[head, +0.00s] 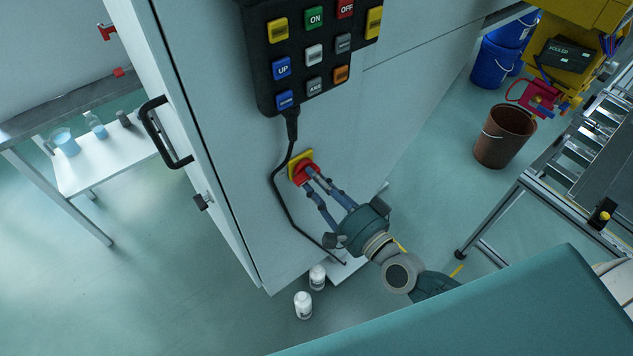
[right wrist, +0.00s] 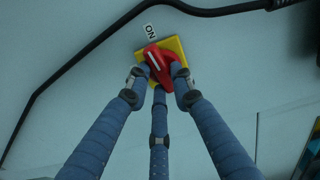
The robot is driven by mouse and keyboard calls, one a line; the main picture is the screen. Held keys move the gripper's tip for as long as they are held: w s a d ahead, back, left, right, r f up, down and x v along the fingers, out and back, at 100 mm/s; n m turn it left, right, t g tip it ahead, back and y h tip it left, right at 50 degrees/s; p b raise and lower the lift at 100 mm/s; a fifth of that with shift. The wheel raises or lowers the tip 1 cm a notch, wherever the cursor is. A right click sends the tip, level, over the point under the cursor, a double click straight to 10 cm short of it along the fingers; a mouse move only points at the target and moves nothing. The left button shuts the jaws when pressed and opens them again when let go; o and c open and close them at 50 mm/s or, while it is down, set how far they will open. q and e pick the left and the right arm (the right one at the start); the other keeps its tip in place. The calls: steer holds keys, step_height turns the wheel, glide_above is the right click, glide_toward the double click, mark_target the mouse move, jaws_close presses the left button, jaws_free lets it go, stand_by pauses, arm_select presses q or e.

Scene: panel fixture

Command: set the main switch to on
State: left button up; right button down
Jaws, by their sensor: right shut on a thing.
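The main switch is a red rotary handle (head: 302,172) on a yellow plate (head: 294,159), low on the front of the pale cabinet. It also shows in the right wrist view as a red handle (right wrist: 158,62) with a white line, on a yellow square plate (right wrist: 177,47). An ON label (right wrist: 150,32) is above it, and the white line tilts toward the upper left, near that label. My right gripper (head: 311,177) is shut on the red handle, with its blue fingers around it. The fingertips hide part of the handle. My left gripper is not in view.
A black cable (head: 277,190) hangs from the button pendant (head: 310,50) and curves left of the switch. Two white bottles (head: 304,305) stand on the floor below the cabinet (head: 215,130). A brown bucket (head: 504,136) stands at right. Open floor lies between.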

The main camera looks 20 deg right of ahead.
steer(key=shift+m, duration=0.6)
steer(key=c, duration=1.5)
jaws_free()
steer(key=v, duration=1.2)
